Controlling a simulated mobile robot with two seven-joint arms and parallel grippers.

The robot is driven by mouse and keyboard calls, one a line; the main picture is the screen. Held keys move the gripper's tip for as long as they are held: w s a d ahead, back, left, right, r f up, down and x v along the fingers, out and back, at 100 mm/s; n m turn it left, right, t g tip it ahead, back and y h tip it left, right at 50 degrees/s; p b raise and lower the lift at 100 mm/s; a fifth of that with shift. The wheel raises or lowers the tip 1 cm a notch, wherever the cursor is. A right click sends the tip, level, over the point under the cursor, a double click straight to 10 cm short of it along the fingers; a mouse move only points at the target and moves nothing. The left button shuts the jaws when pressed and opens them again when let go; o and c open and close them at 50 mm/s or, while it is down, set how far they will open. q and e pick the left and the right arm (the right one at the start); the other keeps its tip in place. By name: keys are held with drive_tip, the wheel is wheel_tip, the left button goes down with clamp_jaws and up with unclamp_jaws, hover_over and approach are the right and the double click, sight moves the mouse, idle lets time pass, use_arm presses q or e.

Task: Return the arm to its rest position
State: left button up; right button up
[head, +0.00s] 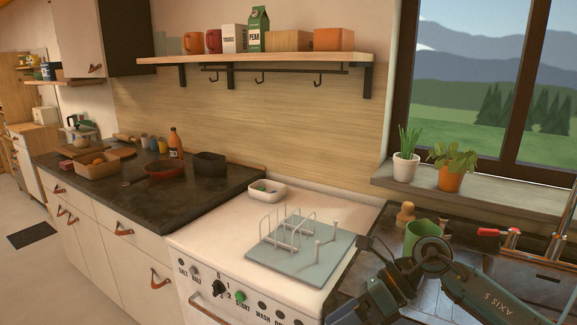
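My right arm (497,298) comes in from the right at the lower right, teal and dark grey, with AXIS 5 on a link. It bends at a round dark joint over the dark counter beside the stove-like white unit. Dark parts that look like my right gripper (376,250) are left of that joint, near the pale rack board. Its fingers are not clear enough to show open or shut, and I see nothing held. A green cup (422,234) stands just behind the joint, partly hidden by it. My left arm and gripper are not in view.
A pale board with a white wire rack (328,262) lies on the white unit (205,240), near a small white dish (267,190). A wooden figure-like item (405,214) and red-handled tap (492,232) are behind my arm. Potted plants (450,180) stand on the sill.

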drive_tip(key=s+a+r+m+t+y, duration=0.2)
drive_tip(key=s+a+m+t+y, duration=0.15)
drive_tip(key=a+m+y, duration=0.45)
drive_tip(key=d+f+m+t+h, duration=0.4)
drive_tip(key=m+t, duration=0.4)
drive_tip(key=m, duration=0.5)
drive_tip(key=d+f+m+t+h, duration=0.45)
drive_tip(key=m+t, duration=0.25)
drive_tip(key=m, duration=0.5)
drive_tip(key=s+d+f+m+g+h, duration=0.2)
drive_tip(key=s+f+m, duration=0.3)
drive_tip(key=f, duration=0.3)
drive_tip(key=s+d+f+m+g+h, duration=0.3)
drive_tip(key=s+f+m+g+h, duration=0.1)
drive_tip(key=s+f+m+h, duration=0.1)
wheel_tip(320, 180, down, 3)
drive_tip(key=shift+s+d+r+m, duration=0.1)
drive_tip(key=shift+s+d+m, duration=0.25)
drive_tip(key=shift+s+m, duration=0.6)
